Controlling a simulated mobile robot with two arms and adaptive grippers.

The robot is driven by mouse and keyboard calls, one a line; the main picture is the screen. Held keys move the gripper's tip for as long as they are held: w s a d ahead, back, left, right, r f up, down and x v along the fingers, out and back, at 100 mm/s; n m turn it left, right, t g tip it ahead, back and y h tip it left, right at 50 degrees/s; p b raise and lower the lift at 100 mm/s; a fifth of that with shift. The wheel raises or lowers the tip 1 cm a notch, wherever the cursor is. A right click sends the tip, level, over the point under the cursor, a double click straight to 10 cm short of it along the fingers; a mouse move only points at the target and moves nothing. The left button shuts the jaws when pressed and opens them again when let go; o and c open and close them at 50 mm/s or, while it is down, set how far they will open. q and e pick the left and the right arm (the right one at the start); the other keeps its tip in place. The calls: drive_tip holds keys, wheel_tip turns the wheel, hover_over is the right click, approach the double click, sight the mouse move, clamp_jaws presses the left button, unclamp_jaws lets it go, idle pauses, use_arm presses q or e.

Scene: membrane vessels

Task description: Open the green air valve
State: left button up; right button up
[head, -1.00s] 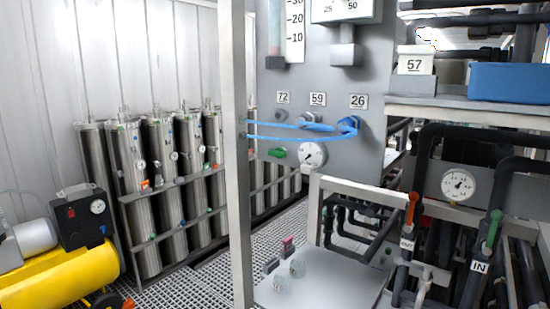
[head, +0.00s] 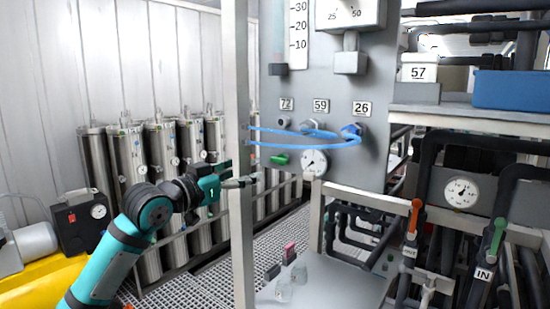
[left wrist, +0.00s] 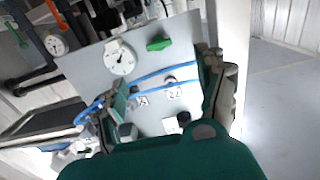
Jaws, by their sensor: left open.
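The green air valve handle (head: 281,159) sits on the grey panel (head: 345,180), left of a round white gauge (head: 314,162). It lies roughly level. In the left wrist view, the panel appears upside down, with the green handle (left wrist: 159,43) beyond the fingers and the gauge (left wrist: 120,58) beside it. My left gripper (head: 240,177) is left of the handle and slightly lower, by the upright post, apart from the valve. It is open and empty; its fingers spread on both sides in the left wrist view (left wrist: 166,95). My right gripper is not in view.
A grey upright post (head: 239,240) stands left of the panel. Blue hoses (head: 300,138) loop across the panel above the valve. A white table (head: 330,285) with small glass vessels is below. Steel cylinders (head: 128,160) and a yellow compressor (head: 40,280) stand left.

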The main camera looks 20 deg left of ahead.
sight(278, 160)
use_arm(q)
drive_tip(key=p+x, duration=0.4)
drive_tip(key=x, duration=0.8)
drive_tip(key=shift+d, duration=0.1)
drive_tip(key=shift+w+d, duration=0.2)
drive_tip(key=shift+w, duration=0.35)
drive_tip(key=shift+c, duration=0.4)
drive_tip(key=c, duration=1.1)
